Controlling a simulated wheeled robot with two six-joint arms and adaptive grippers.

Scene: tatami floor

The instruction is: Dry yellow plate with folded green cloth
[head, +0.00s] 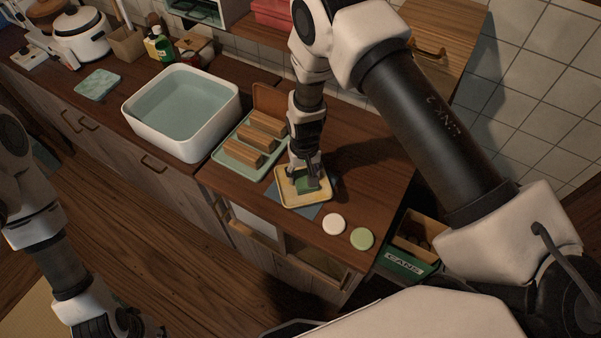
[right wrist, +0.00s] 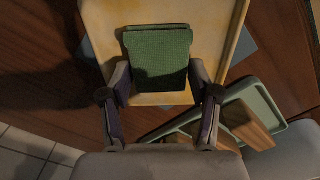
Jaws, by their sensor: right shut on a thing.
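The yellow plate (head: 283,193) lies on a blue mat (head: 313,211) on the wooden counter. The folded green cloth (right wrist: 158,58) is between the fingers of my right gripper (right wrist: 159,82), which is shut on it. In the right wrist view the cloth is over the pale yellow face of the plate (right wrist: 212,30). In the head view my right gripper (head: 304,172) reaches down from above and partly hides the cloth and plate. I cannot tell how firmly the cloth touches the plate. My left gripper (head: 118,324) is at the lower left, away from the counter; its jaws are unclear.
A green rack with wooden slats (head: 231,152) stands left of the plate. Farther left is a white basin (head: 142,121) of water. A white disc (head: 334,224) and a green disc (head: 362,239) lie near the front edge. A folded cloth (head: 97,84) lies at the far left.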

